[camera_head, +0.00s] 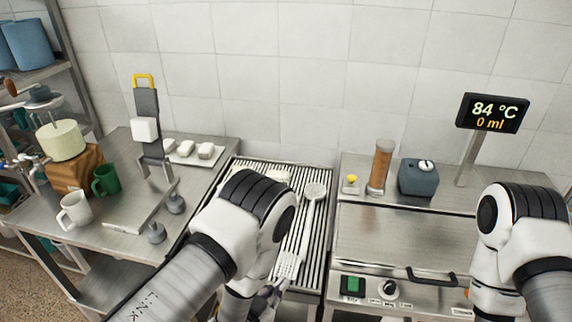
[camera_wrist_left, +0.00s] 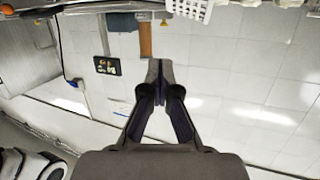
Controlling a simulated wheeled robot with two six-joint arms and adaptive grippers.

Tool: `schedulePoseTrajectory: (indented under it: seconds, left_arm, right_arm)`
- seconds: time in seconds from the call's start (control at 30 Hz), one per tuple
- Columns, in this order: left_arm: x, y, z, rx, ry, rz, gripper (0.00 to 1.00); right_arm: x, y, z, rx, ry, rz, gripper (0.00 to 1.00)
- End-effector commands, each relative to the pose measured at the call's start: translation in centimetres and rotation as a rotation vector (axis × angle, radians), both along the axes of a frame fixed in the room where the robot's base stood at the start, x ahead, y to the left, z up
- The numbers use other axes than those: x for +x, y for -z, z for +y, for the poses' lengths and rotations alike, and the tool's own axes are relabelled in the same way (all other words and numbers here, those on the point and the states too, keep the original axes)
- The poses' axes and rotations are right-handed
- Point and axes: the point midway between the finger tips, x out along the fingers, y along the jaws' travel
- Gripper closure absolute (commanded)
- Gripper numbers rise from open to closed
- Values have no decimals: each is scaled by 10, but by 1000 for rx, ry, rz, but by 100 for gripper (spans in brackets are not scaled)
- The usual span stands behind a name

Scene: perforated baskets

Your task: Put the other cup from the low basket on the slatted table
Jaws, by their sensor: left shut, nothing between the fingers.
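The slatted table (camera_head: 322,240) stands in the middle of the head view, partly covered by my left arm. My left gripper (camera_wrist_left: 158,68) is shut with nothing between its fingertips; in the head view it is mostly hidden low behind its arm. A white mug (camera_head: 75,211) and a green mug (camera_head: 106,180) stand on the steel table at the left. A white perforated basket (camera_wrist_left: 188,9) shows at the top edge of the wrist view, cut off; its contents cannot be seen. My right arm is at the right, its gripper out of view.
A long white slotted utensil (camera_head: 311,215) lies on the slats, and a white item (camera_head: 278,175) is partly hidden behind my left arm. A steel counter (camera_head: 400,238) at the right carries a brown cylinder (camera_head: 381,166), a grey box (camera_head: 418,178) and a display (camera_head: 492,113).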

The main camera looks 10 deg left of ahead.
Motion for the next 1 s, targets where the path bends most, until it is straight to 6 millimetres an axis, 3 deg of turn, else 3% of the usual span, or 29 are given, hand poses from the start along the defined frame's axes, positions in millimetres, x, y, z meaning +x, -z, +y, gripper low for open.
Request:
schedulePoseTrajectory:
  seconds: [0.13,0.27,0.37,0.4,0.5,0.6,0.7,0.8,1.0]
  left_arm:
    - [4,18,10,-5,-27,0,100]
    - [5,69,72,5,-177,97,100]
    - [-28,133,121,54,-300,368,100]
    - [-49,157,137,72,-342,499,100]
    - [-117,200,161,111,-409,841,100]
    - [-182,210,165,154,-417,1131,100]
    - [-220,212,163,191,-402,1298,100]
    - [-231,213,163,203,-397,1350,100]
    - [-231,213,163,203,-396,1351,100]
  right_arm:
    - [0,19,0,0,0,-1,60]
    - [0,60,0,0,0,1,60]
    - [0,81,0,0,0,1,60]
    - [0,88,0,0,0,0,60]
    - [0,95,0,0,0,0,60]
    - [0,91,0,0,0,0,60]
    - [0,90,0,0,0,-1,60]
    - [0,90,0,0,0,-1,60]
    - [0,90,0,0,0,0,60]
